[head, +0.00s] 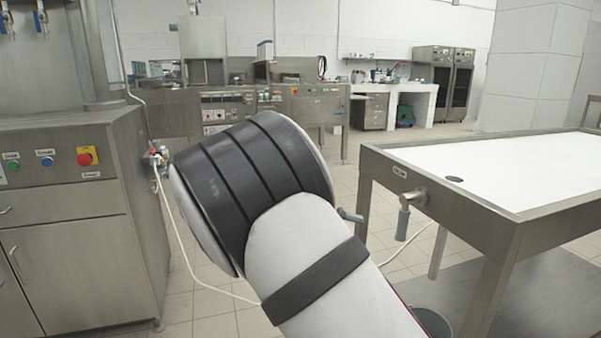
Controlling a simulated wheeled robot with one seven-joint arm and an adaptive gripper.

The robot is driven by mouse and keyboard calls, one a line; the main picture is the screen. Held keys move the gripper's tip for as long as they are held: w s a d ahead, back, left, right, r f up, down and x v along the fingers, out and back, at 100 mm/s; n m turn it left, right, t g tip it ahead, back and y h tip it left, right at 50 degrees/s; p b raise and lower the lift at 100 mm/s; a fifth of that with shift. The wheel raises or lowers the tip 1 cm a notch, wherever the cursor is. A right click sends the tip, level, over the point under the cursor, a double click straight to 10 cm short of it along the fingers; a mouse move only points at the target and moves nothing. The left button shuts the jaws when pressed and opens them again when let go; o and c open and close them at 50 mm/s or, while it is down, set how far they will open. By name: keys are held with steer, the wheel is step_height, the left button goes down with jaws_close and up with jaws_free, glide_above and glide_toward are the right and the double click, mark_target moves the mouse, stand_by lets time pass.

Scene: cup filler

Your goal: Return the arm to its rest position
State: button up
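My arm fills the middle of the head view, with a white link and a joint banded in black close to the camera. The arm is raised between the steel machine on the left and the table on the right. My gripper is not in view, so its state and anything it may hold do not show.
A steel machine (75,235) with coloured buttons stands at the left. A steel-framed table (480,225) with a white top stands at the right. A pale hose lies on the tiled floor (215,325) between them. Counters and cabinets line the far wall.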

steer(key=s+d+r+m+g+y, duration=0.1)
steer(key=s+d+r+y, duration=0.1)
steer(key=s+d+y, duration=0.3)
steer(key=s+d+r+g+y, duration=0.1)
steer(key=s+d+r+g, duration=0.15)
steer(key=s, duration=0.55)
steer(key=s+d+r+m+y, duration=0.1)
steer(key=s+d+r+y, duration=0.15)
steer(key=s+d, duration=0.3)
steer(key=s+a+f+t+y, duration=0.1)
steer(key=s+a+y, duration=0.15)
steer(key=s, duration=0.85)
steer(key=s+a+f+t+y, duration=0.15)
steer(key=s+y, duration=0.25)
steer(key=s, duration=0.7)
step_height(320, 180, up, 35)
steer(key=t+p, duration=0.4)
steer(key=p, duration=2.9)
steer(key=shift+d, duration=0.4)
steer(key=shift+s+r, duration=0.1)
